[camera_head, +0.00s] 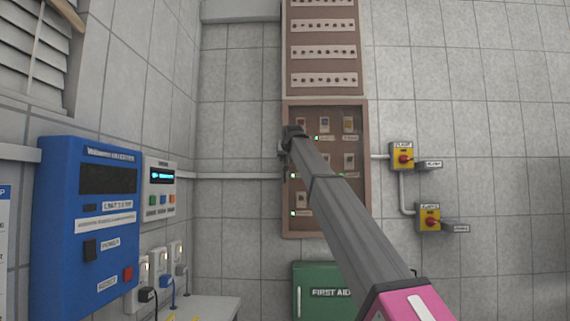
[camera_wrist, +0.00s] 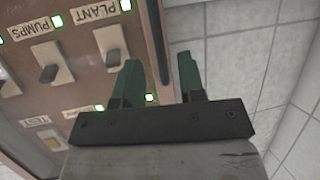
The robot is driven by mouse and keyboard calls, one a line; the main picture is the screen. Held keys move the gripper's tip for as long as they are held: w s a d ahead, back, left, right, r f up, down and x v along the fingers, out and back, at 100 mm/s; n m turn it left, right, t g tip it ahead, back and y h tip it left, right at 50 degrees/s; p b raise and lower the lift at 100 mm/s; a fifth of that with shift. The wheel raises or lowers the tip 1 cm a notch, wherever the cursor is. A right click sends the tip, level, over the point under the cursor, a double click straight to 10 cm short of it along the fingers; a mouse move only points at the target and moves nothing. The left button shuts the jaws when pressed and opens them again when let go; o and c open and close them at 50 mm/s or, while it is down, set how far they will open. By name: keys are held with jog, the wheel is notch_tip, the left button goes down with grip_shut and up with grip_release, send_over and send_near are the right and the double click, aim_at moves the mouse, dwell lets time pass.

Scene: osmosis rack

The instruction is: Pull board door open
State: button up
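The board door (camera_head: 325,222) is a brown-framed panel with a dark, see-through front on the back wall, and it looks shut. Switches and small lit lamps show behind its front. My gripper (camera_head: 291,133) is at the door's left edge, and my arm covers part of the panel. In the wrist view, the picture is turned over and the door frame (camera_wrist: 147,38) runs between the two green fingers of my gripper (camera_wrist: 158,60). The fingers are apart, with a gap on each side of a dark upright strip on the frame's edge. Contact cannot be told.
A blue cabinet (camera_head: 85,225) and a small grey control unit (camera_head: 160,188) hang on the left wall. Yellow switch boxes (camera_head: 402,156) are right of the board. A green first aid box (camera_head: 312,285) is below. Another brown panel (camera_head: 323,65) is above.

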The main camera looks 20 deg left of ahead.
aim_at(285, 161)
jog(key=x, duration=0.5)
